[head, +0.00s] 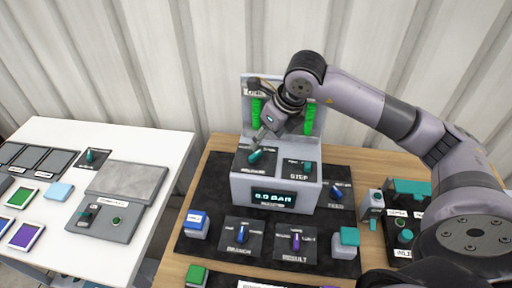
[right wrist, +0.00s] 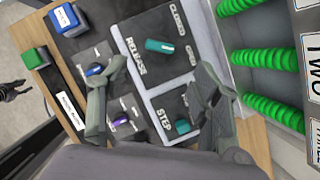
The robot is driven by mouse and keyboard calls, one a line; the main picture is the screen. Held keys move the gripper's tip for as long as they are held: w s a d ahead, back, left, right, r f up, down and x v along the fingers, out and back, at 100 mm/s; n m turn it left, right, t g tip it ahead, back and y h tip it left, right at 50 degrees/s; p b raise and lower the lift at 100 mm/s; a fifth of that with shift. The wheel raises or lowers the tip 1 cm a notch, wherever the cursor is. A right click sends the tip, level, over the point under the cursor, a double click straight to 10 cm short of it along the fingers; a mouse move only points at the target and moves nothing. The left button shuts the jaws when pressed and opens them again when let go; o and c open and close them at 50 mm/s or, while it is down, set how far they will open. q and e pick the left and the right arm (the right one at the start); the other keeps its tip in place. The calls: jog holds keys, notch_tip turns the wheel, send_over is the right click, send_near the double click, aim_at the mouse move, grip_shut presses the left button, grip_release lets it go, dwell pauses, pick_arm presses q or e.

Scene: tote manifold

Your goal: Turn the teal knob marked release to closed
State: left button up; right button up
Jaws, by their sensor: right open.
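The teal release knob (right wrist: 160,46) sits on a dark plate marked RELEASE. In the right wrist view a CLOSED label (right wrist: 177,18) stands by one corner of that plate; another label farther along its edge is hard to read. The knob lies crosswise, and I cannot tell which label it points to. In the head view it shows on the top left of the grey manifold box (head: 240,190). My right gripper (right wrist: 153,78) is open and empty, its fingers spread above the box. It also shows over the release knob in the head view (head: 262,138). My left gripper is out of view.
A second teal knob (right wrist: 182,125), marked STEP, sits beside the release plate. Green coils (head: 309,118) stand behind on the back panel. The box front has a display reading 0.0 BAR (head: 272,198). Blue (head: 242,233) and purple (head: 296,241) knobs stand on the mat in front.

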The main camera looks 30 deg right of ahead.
aim_at(255, 153)
jog(key=p+x, duration=0.1)
jog(key=x, duration=0.4)
jog(key=shift+w+f, duration=0.15)
jog(key=shift+f, duration=0.15)
jog(key=p+x, duration=0.1)
jog(key=x, duration=0.2)
jog(key=shift+f, duration=0.1)
jog(key=shift+w+f, duration=0.2)
jog(key=shift+f, duration=0.2)
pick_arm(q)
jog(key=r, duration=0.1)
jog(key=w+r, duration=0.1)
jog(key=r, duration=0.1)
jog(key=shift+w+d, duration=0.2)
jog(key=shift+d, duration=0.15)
pick_arm(e)
jog(key=shift+c, duration=0.2)
jog(key=c, duration=1.1)
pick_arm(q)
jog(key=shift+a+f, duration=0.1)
